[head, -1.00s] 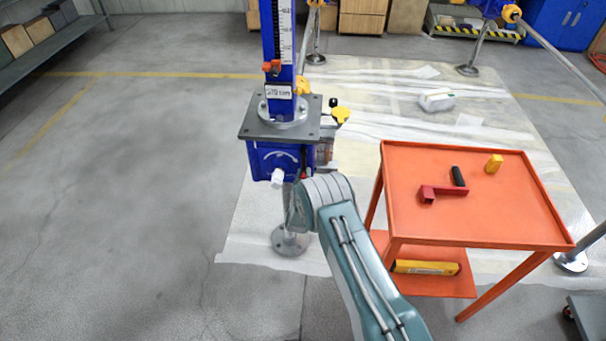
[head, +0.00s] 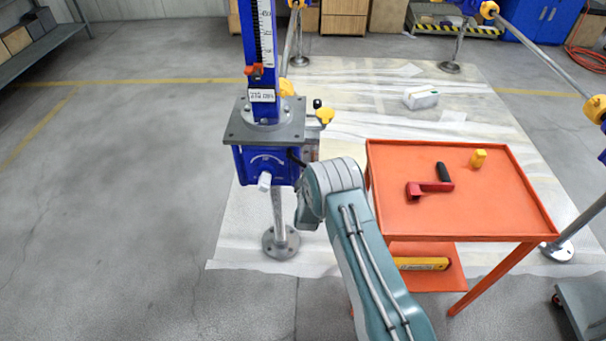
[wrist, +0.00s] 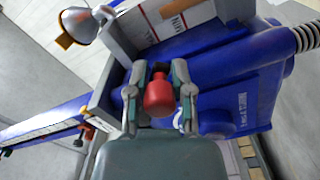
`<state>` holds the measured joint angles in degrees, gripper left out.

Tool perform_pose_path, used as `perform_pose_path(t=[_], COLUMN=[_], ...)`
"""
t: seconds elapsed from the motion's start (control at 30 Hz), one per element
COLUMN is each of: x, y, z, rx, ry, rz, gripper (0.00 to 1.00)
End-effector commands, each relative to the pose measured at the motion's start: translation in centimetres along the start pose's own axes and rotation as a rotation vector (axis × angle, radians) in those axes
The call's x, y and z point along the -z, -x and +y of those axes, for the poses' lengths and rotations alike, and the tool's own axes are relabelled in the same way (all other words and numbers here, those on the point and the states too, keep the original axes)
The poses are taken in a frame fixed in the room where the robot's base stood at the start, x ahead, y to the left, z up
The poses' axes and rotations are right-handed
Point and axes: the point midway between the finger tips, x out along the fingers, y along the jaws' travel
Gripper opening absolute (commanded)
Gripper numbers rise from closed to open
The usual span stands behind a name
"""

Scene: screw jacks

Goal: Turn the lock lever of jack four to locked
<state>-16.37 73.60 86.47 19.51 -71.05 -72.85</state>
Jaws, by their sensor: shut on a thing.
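The blue jack (head: 268,162) stands upright left of centre in the head view, with a grey top plate, a scale column and a white knob on its front. I cannot read a jack number. In the wrist view its blue housing (wrist: 215,75) fills the upper right. A red rounded lever knob (wrist: 159,96) shows there, and my gripper (wrist: 158,82) is shut on it, one finger on each side. The lever's shaft behind the knob is hidden. In the head view my arm hides the gripper and the red knob.
The floor left of the jack is clear.

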Motion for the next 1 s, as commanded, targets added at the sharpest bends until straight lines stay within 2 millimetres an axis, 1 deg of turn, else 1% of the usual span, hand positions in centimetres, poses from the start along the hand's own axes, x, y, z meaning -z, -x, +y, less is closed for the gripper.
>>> perform_pose_path(t=[0.03,0.1,0.4,0.6,0.8,1.0], x=[0.2,0.1,0.1,0.3,0.6,0.8], y=[-0.1,-0.1,-0.1,-0.2,-0.1,-0.2], z=[0.7,1.2,3.6,4.8,5.6,6.0], rx=[-0.005,-0.005,-0.008,-0.009,-0.007,-0.007], ry=[0.046,0.112,0.390,0.545,0.656,0.720], rz=[0.006,0.006,0.009,0.009,0.010,0.011], gripper=[0.00,0.00,0.00,0.00,0.00,0.00])
